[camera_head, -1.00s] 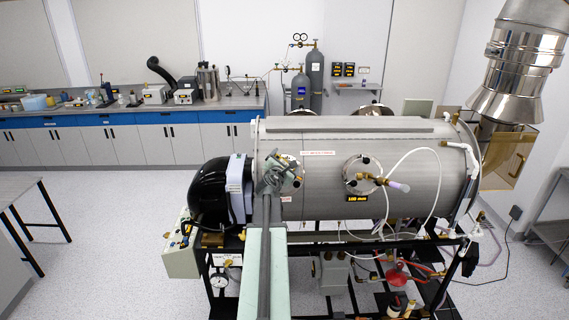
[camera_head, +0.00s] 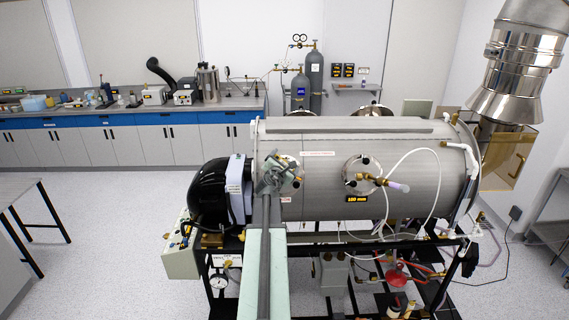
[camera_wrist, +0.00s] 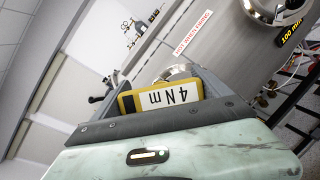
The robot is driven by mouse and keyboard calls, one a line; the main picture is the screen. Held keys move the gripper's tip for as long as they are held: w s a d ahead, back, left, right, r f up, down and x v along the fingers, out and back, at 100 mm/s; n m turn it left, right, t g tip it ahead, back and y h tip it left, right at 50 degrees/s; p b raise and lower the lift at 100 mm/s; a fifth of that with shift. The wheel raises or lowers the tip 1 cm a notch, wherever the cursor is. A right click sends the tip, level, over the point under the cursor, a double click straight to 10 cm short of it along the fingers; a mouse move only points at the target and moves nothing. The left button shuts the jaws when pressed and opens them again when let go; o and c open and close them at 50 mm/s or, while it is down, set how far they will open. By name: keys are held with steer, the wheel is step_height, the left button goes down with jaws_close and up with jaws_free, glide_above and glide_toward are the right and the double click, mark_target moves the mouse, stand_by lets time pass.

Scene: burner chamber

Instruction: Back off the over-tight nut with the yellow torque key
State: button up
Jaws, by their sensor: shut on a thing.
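My gripper (camera_head: 271,177) is at the left port flange (camera_head: 293,174) on the steel chamber and covers part of it. In the wrist view, a yellow key with a white "4 Nm" plate (camera_wrist: 163,97) sits between my jaws, and I am shut on it. A shiny round metal part (camera_wrist: 177,72) shows just behind the key. The key's tip and the nut are hidden, so I cannot tell whether the key is seated on a nut.
The chamber (camera_head: 325,150) fills the middle. To the right is a second port (camera_head: 362,175) with a brass fitting and white hose, above a "100 mm" label (camera_head: 357,199). A black rounded housing (camera_head: 215,190) stands close on the left. The floor at left is open.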

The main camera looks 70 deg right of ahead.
steer(key=shift+w+d+f+b, duration=0.3)
steer(key=shift+d+f+b, duration=0.15)
steer(key=shift+d, duration=0.35)
steer(key=shift+f+n+t+b, duration=0.1)
steer(key=shift+n+t+b, duration=0.4)
steer(key=shift+n, duration=0.7)
steer(key=n, duration=0.1)
steer(key=n+t, duration=0.1)
steer(key=n, duration=0.1)
steer(key=shift+w+r+n, duration=0.15)
steer(key=shift+r+n, duration=0.05)
steer(key=shift+n, duration=0.1)
steer(key=shift+m, duration=0.4)
steer(key=shift+a+r, duration=0.1)
steer(key=shift+a, duration=0.05)
steer(key=shift+s+a+r+p, duration=0.25)
steer(key=shift+a+r+p, duration=0.05)
steer(key=shift+a, duration=0.3)
steer(key=shift+s+a+r+p, duration=0.2)
steer(key=shift+a+r+p, duration=0.1)
steer(key=shift+a, duration=0.25)
